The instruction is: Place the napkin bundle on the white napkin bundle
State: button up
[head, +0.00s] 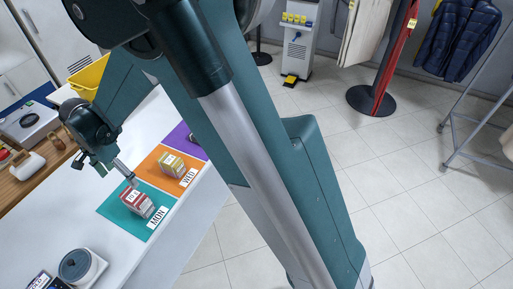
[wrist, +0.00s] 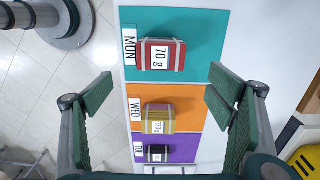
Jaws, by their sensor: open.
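A red bundle with pale bands and a "70 g" label (wrist: 161,54) lies on the teal MON mat (wrist: 205,20); it also shows in the head view (head: 136,205). A yellow bundle with a "130 g" label (wrist: 158,117) lies on the orange WED mat (wrist: 192,97), also in the head view (head: 172,162). A dark bundle with a white label (wrist: 157,153) lies on the purple mat (wrist: 184,147). No bundle looks plainly white. My gripper (wrist: 165,95) is open and empty, above the mats; in the head view its fingertip (head: 132,181) is close above the red bundle.
A round-topped device (head: 80,265) stands at the counter's near left. A wooden tray (head: 40,172) with small items and a yellow bin (head: 88,76) are along the left. The white counter (head: 95,187) is bare around the mats. My arm hides part of the counter's far end.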

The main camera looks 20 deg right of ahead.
jog(key=s+d+r+n+t, duration=0.1)
jog(key=d+r, duration=0.5)
jog(key=d, duration=0.3)
jog(key=s+d+r+n+t+y, duration=0.1)
jog(key=s+d+r+n, duration=0.1)
jog(key=d+r, duration=0.45)
jog(key=s+d+r+n+t, duration=0.1)
jog(key=d+r, duration=0.4)
jog(key=d, duration=0.6)
jog(key=s+d+r+n+t, duration=0.1)
jog(key=s+d+n+t, duration=0.1)
jog(key=s+d, duration=0.7)
jog(key=s+d+n+t+h, duration=0.1)
jog(key=s+d+n+t, duration=0.1)
jog(key=s+d, duration=0.7)
jog(key=d+n, duration=0.1)
jog(key=d, duration=0.4)
jog(key=shift+r, duration=0.4)
jog(key=shift+s, duration=0.1)
notch_tip(320, 180, down, 8)
jog(key=b, duration=0.8)
